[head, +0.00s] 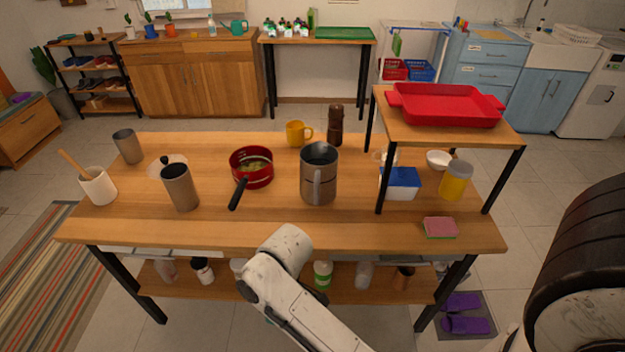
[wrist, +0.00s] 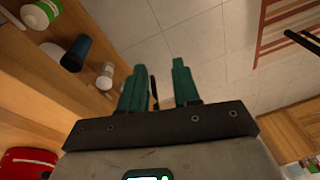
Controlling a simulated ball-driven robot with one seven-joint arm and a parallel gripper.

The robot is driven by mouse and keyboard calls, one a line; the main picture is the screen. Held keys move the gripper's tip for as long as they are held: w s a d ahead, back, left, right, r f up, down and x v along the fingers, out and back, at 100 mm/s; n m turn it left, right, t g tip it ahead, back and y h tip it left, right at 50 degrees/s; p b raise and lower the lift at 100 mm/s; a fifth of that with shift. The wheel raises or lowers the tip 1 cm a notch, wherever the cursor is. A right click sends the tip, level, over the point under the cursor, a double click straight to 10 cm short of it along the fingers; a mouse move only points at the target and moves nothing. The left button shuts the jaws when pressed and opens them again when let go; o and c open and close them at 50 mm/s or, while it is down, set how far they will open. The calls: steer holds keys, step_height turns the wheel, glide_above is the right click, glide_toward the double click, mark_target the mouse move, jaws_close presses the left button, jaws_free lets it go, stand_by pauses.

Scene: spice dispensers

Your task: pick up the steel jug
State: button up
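The steel jug (head: 318,178) stands upright on the wooden table (head: 270,232), right of the middle in the head view. It is a grey metal cylinder with its handle on the near side and its mouth open at the top. My gripper (wrist: 159,82) shows in the wrist view with its two green fingers apart and nothing between them. In the head view my arm is in front of the table's near edge, and the gripper itself is hidden. The jug is not seen in the wrist view.
A red pot (head: 252,167) with a black handle stands left of the jug. A yellow mug (head: 298,134) and a dark brown grinder (head: 335,125) stand behind it. A raised shelf with a red tray (head: 445,104) is to the right. Bare tabletop lies in front of the jug.

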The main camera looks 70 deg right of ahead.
steer(key=w+d+r+n+p, duration=0.1)
steer(key=w+d+r+n, duration=0.1)
steer(key=w+d+r, duration=0.35)
steer(key=n+g+h+p, duration=0.1)
steer(key=n+p, duration=0.1)
glide_toward(317, 187)
steer(key=shift+w+d+f, duration=0.1)
steer(key=shift+w+f, duration=0.15)
steer(key=shift+w, duration=0.15)
steer(key=shift+s+d, duration=0.2)
steer(key=shift+d, duration=0.1)
step_height(317, 187, down, 3)
steer(key=shift+r+b, duration=0.1)
steer(key=shift+b, duration=0.95)
steer(key=shift+a+f+p, duration=0.1)
steer(key=shift+f+p, duration=0.8)
steer(key=shift+f, duration=2.95)
steer(key=shift+w, duration=0.1)
jaws_close()
